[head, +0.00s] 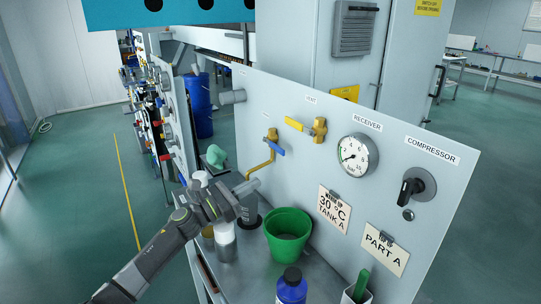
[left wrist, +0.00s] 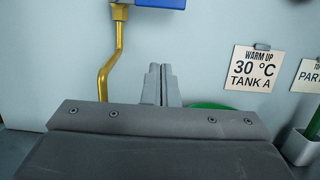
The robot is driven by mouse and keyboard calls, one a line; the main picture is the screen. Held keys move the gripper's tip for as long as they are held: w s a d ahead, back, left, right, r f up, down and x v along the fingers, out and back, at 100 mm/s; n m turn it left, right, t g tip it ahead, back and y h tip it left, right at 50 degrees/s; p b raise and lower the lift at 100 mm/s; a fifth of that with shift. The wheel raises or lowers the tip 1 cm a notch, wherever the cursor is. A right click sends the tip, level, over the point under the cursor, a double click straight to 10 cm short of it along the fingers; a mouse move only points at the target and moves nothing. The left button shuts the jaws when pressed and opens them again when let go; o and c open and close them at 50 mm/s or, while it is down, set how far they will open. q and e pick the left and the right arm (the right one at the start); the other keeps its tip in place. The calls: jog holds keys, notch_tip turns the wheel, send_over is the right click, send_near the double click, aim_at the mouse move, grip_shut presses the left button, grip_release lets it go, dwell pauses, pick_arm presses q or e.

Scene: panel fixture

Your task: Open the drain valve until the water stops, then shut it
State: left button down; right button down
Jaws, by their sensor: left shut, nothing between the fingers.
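The valve with the blue lever (head: 277,149) sits on the panel above a bent brass pipe (head: 258,168). Its lever points right, crosswise to the pipe. The lever's lower edge (left wrist: 160,4) and the pipe (left wrist: 106,62) also show in the left wrist view. I see no water stream at the pipe's mouth, which is hidden in the wrist view. My left gripper (head: 252,187) is shut and empty, below the lever and close to the pipe. Its closed fingers (left wrist: 160,84) are right of the pipe in the wrist view. My right gripper is out of view.
A green bucket (head: 288,248) stands on the bench. A blue bottle (head: 291,287) and jars are nearby. The panel holds a yellow-lever vent valve (head: 319,130), a receiver gauge (head: 358,156), a compressor switch (head: 411,188) and hanging cards (head: 333,208).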

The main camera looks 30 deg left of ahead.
aim_at(273, 146)
pick_arm(q)
jog(key=w+d+r+p, duration=0.3)
jog(key=w+r+p, duration=0.1)
jog(key=w+r, duration=0.1)
jog(key=shift+w+d+r+p, duration=0.2)
jog(key=shift+w+r+p, duration=0.1)
jog(key=shift+r+p, duration=0.1)
dwell(0.4)
